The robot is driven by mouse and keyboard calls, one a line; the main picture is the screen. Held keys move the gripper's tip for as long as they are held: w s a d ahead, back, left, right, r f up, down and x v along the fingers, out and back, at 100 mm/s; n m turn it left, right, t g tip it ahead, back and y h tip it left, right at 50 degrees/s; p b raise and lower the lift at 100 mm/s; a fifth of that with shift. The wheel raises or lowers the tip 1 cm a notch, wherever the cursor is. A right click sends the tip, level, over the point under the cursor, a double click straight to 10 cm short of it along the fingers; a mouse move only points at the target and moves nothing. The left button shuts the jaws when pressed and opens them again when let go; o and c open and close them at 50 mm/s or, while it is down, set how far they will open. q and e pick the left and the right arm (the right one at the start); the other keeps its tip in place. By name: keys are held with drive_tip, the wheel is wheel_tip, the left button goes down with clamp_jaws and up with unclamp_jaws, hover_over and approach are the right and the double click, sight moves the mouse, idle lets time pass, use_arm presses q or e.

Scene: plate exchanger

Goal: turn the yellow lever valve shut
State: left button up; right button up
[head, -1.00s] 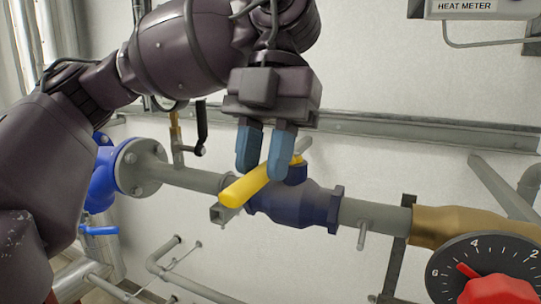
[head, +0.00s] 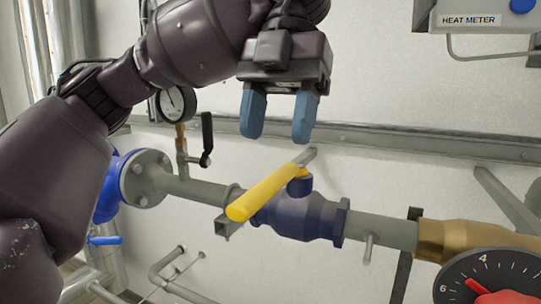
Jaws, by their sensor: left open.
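The yellow lever (head: 268,192) sits on top of the dark blue valve body (head: 302,216) in the grey horizontal pipe. The fingertips are clear of the lever. My right gripper is not in view.
A pressure gauge (head: 177,104) and a black-handled small valve (head: 207,140) stand left of my gripper. A blue flanged fitting (head: 112,188) is at left. A brass fitting (head: 470,241), a dial (head: 492,279) and a heat meter (head: 478,18) are at right.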

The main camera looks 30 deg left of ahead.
sight(282, 169)
use_arm(q)
drive_tip(key=shift+p+v, duration=1)
drive_tip(key=shift+v, duration=1.75)
